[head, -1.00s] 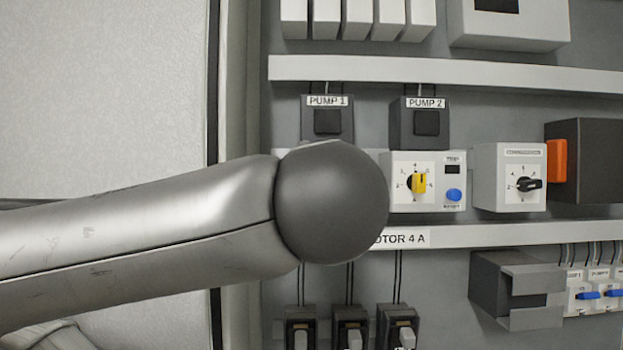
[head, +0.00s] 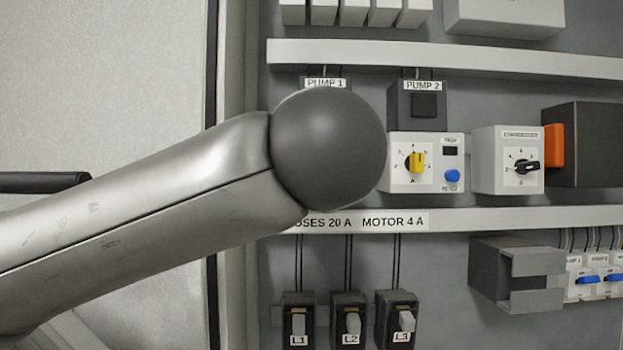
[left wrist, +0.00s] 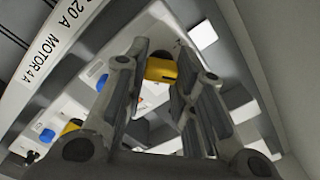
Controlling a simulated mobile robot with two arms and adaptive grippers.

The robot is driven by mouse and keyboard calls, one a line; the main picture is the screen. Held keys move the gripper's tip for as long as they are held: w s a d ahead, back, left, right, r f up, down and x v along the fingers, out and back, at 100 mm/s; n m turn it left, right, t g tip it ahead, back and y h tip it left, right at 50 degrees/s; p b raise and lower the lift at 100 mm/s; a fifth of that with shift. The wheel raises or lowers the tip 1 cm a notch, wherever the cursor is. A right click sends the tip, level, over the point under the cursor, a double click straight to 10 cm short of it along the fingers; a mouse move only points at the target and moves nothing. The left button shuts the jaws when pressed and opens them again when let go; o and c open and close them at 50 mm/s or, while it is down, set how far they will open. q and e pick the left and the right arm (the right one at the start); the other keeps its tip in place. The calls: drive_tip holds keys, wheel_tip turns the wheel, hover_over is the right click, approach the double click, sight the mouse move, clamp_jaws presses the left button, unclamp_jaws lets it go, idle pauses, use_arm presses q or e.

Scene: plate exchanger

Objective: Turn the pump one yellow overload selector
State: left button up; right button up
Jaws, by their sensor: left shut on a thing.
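In the left wrist view my left gripper (left wrist: 162,60) has its two fingers on either side of the pump one yellow selector (left wrist: 161,71) and is shut on it. A blue button (left wrist: 102,82) shows beside it on the same white unit. In the head view my left arm's round dark joint hides the pump one overload unit and my left gripper; only part of the PUMP 1 label (head: 325,83) shows above it. The selector's pointing direction cannot be read. My right gripper is in neither view.
The pump two overload unit (head: 399,175), with its own yellow selector (head: 416,162) and blue button (head: 452,176), stands close on the right. A black selector unit (head: 506,177) and an orange handle (head: 554,145) lie further right. Fuse holders (head: 350,321) sit below.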

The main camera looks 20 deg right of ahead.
use_arm(q)
drive_tip(key=shift+f+m+b, duration=0.15)
drive_tip(key=shift+m+b, duration=0.35)
drive_tip(key=shift+m, duration=3.2)
drive_tip(key=o, duration=1)
drive_tip(key=shift+d, duration=0.1)
drive_tip(key=shift+s, duration=0.1)
drive_tip(key=v, duration=1.2)
